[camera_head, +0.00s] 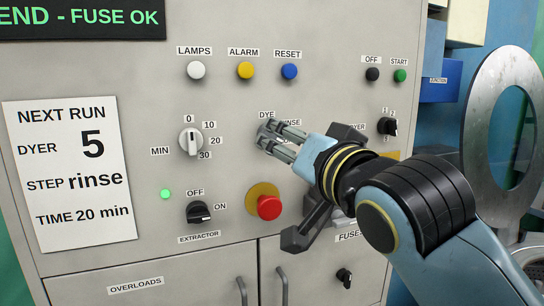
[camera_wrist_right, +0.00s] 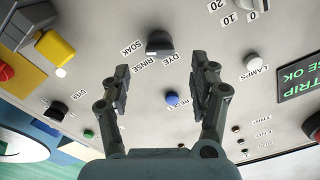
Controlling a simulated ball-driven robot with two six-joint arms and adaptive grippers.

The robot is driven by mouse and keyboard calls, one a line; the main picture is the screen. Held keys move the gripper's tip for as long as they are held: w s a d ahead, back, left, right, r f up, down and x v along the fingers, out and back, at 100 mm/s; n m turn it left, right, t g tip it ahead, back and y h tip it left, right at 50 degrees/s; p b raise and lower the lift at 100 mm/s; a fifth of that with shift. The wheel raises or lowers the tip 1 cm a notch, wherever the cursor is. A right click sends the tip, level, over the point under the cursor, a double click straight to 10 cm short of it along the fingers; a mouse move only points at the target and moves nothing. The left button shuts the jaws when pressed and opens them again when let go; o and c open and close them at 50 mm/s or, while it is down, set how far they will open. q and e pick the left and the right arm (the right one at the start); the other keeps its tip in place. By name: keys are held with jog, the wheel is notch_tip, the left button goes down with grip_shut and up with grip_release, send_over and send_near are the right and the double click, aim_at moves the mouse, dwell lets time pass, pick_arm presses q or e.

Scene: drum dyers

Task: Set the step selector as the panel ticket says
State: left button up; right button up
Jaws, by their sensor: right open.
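The ticket (camera_head: 70,170) on the panel reads DYER 5, STEP rinse, TIME 20 min. The step selector (camera_wrist_right: 160,43) is a dark knob with DYE, RINSE and SOAK printed beside it in the right wrist view. I cannot tell surely which label its pointer faces. In the head view my right gripper covers the knob, with DYE and part of RINSE showing around it. My right gripper (camera_head: 270,138) is open and empty, its fingers toward the panel. In the right wrist view its two fingers (camera_wrist_right: 161,78) stand apart, with the knob beyond their tips. My left gripper is not in view.
A timer dial (camera_head: 190,141) sits left of the gripper. Below are a red stop button (camera_head: 269,207) and the black extractor switch (camera_head: 199,212). White, yellow and blue buttons (camera_head: 289,72) run above. The dyer selector (camera_head: 387,127) is to the right.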

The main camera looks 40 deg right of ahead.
aim_at(274, 137)
jog(key=shift+w+d+f+b, duration=0.15)
jog(key=shift+w+b, duration=0.3)
jog(key=shift+w, duration=0.25)
jog(key=x, duration=0.1)
jog(key=p+x, duration=0.2)
jog(key=x, duration=0.1)
jog(key=shift+r, duration=0.3)
jog(key=shift+w+d+f, duration=0.1)
jog(key=shift+w, duration=0.35)
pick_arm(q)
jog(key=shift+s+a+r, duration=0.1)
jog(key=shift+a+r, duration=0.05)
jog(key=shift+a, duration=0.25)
pick_arm(e)
jog(key=shift+c, duration=0.2)
jog(key=c, duration=1.1)
